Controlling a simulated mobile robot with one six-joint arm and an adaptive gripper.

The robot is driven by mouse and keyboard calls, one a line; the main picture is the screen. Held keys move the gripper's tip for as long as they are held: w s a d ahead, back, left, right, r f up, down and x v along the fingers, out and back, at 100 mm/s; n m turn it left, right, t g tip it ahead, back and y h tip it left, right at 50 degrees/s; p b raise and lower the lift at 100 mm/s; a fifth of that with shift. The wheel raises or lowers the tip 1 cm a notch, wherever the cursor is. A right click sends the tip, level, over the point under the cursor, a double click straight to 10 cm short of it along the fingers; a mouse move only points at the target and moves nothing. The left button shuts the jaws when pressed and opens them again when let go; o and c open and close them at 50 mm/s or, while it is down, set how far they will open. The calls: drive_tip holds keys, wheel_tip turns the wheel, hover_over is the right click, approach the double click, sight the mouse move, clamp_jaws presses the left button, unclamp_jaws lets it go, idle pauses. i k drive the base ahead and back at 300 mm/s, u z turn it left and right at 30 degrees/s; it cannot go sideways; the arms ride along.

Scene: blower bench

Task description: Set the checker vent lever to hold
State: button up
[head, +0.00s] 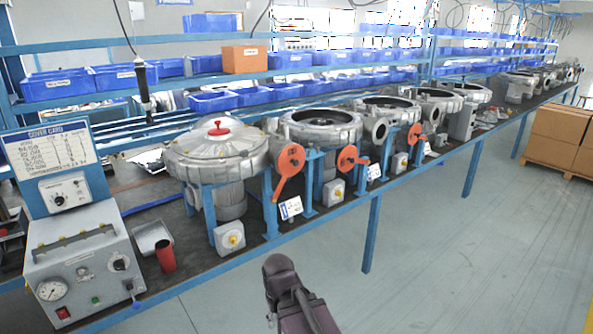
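The likely checker is a grey box (85,268) on the bench at the left. Its front has a round pressure gauge (51,290), a round dial (119,262), a green button (96,300) and a red part (63,312). A small dark lever (131,291) sits at the front's lower right; its markings are too small to read, so I cannot tell its setting. My gripper (277,266) is at the bottom middle, over the floor in front of the bench, well to the right of the box. Its fingers are not clear.
A cover card panel (52,152) stands behind the box. A red cup (165,256) and a grey tray (152,237) are right of it. Blowers, the nearest with a red-knobbed cover (215,145), and orange handles (289,165) line the bench.

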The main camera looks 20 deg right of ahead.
sight(136, 305)
drive_tip(key=z, duration=0.4)
drive_tip(key=i, duration=0.5)
drive_tip(key=u, duration=0.4)
drive_tip(key=k, duration=0.15)
drive_tip(key=u, duration=1.05)
